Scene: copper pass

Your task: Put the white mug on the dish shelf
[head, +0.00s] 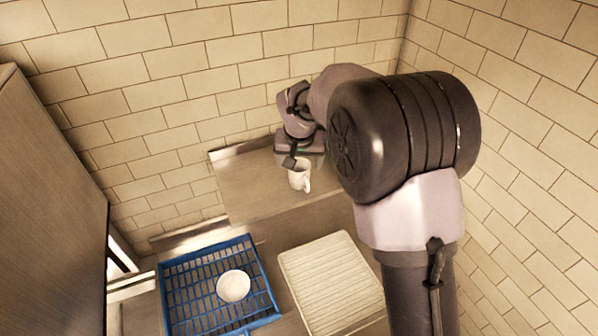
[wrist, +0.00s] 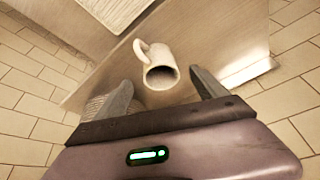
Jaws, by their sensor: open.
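The white mug (head: 300,178) stands upright on the wooden dish shelf (head: 245,187) against the tiled wall.
Below the shelf stand a blue rack (head: 174,290) holding a white bowl (head: 233,286) and a ribbed cream mat (head: 330,281). A tall wooden panel (head: 50,210) rises at the left. The shelf left of the mug is bare. Tiled walls close off the back and right.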

